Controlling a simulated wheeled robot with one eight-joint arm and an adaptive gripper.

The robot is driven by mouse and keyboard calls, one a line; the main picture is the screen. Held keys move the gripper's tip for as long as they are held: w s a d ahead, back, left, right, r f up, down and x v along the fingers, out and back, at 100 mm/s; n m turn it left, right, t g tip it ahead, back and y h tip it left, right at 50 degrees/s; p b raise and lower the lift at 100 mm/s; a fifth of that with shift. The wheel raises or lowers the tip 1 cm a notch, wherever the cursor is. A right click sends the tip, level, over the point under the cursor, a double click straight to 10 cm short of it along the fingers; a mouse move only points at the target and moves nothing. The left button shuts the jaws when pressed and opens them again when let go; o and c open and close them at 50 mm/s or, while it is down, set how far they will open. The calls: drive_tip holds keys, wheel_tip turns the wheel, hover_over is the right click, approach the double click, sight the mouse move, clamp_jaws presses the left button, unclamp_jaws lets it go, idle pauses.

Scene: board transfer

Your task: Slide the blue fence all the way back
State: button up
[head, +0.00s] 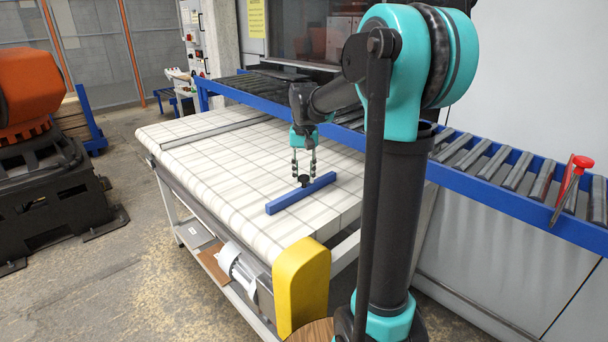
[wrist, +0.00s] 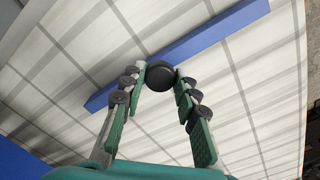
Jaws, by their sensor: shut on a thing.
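The blue fence (head: 286,202) is a straight bar lying across the light tiled conveyor top (head: 215,178), toward its near end. A round black knob (head: 304,179) stands up at its middle. My gripper (head: 304,172) reaches down from above with its two fingers on either side of the knob. In the wrist view the fingertips (wrist: 160,72) close on the sides of the black knob (wrist: 160,80), and the blue fence (wrist: 206,38) runs diagonally behind it. The faces where the fingertips touch the knob are partly hidden.
A thin grey bar (head: 214,133) crosses the conveyor farther back, with clear tiled surface between it and the fence. A yellow end guard (head: 302,287) is at the near corner. A blue-framed roller conveyor (head: 480,182) runs along the right, with a red-handled part (head: 572,178) on it.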

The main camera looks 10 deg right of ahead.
clamp_jaws()
drive_tip(key=shift+s+d, duration=0.1)
drive_tip(key=s+d, duration=0.2)
drive_tip(key=s, duration=0.1)
drive_tip(key=s+d, duration=0.2)
drive_tip(key=s, duration=0.2)
drive_tip(key=s+d, duration=0.3)
drive_tip(key=shift+s, duration=0.2)
drive_tip(key=o, duration=0.9)
unclamp_jaws()
drive_tip(key=shift+s, duration=0.1)
drive_tip(key=shift+o, duration=0.6)
